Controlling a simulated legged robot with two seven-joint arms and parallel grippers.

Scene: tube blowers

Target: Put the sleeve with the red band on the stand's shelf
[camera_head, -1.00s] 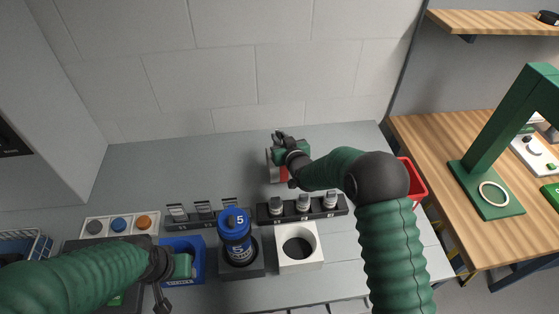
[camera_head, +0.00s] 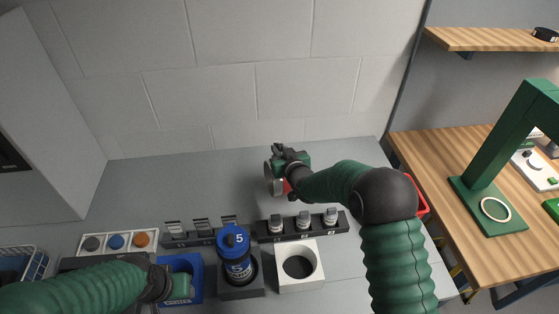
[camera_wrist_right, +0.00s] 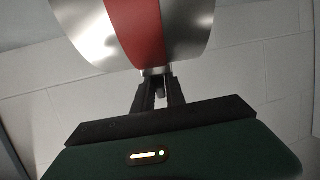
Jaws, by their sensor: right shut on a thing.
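A shiny metal sleeve with a red band (camera_wrist_right: 138,28) fills the top of the right wrist view. My right gripper (camera_wrist_right: 158,78) is shut on its lower edge. In the head view the sleeve (camera_head: 269,178) is partly hidden by my right gripper (camera_head: 284,168) and wrist, near the back of the grey bench (camera_head: 160,185). A green stand (camera_head: 497,155) with a pale ring on its base is on the wooden table at the right; I cannot tell which part is its shelf. My left gripper (camera_head: 182,286) is over the blue bin (camera_head: 190,265); its fingers are unclear.
A blue tube marked 5 (camera_head: 235,252) stands in a dark block, beside a white block with a round hole (camera_head: 316,252). Dark racks (camera_head: 332,228) with small labelled pieces stand behind them. A red bin (camera_head: 421,200) is at the bench's right edge. A wooden wall shelf (camera_head: 490,38) hangs at upper right.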

